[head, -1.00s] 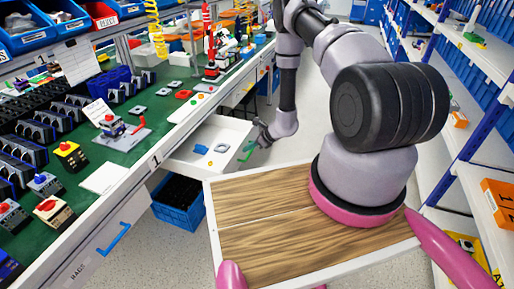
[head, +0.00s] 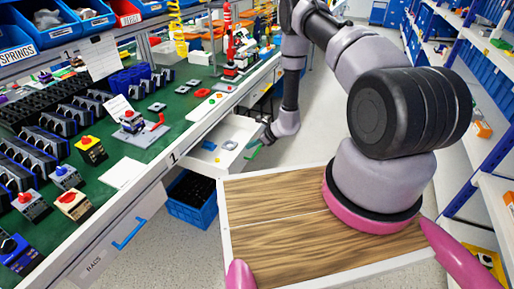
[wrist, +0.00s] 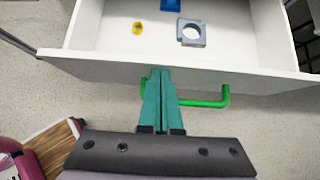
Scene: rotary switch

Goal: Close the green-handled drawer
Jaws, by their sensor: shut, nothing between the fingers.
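The green-handled drawer (head: 222,160) sticks out from under the workbench in the head view, open, with small parts inside. Its white front panel (wrist: 100,69) spans the wrist view. The green handle (wrist: 205,103) sits on that panel; it also shows small in the head view (head: 254,151). My gripper (wrist: 160,72) has its teal fingers together and empty. The fingertips are at the drawer front, overlapping the left part of the handle; I cannot tell for certain whether they touch. In the head view my gripper (head: 268,138) is small at the drawer's outer end.
The workbench (head: 112,207) with switches and parts runs along the left. A blue-handled drawer (head: 128,232) below it is shut. A blue crate (head: 190,212) stands on the floor under the bench. Shelves (head: 490,185) line the right; the aisle floor (head: 318,120) between is clear.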

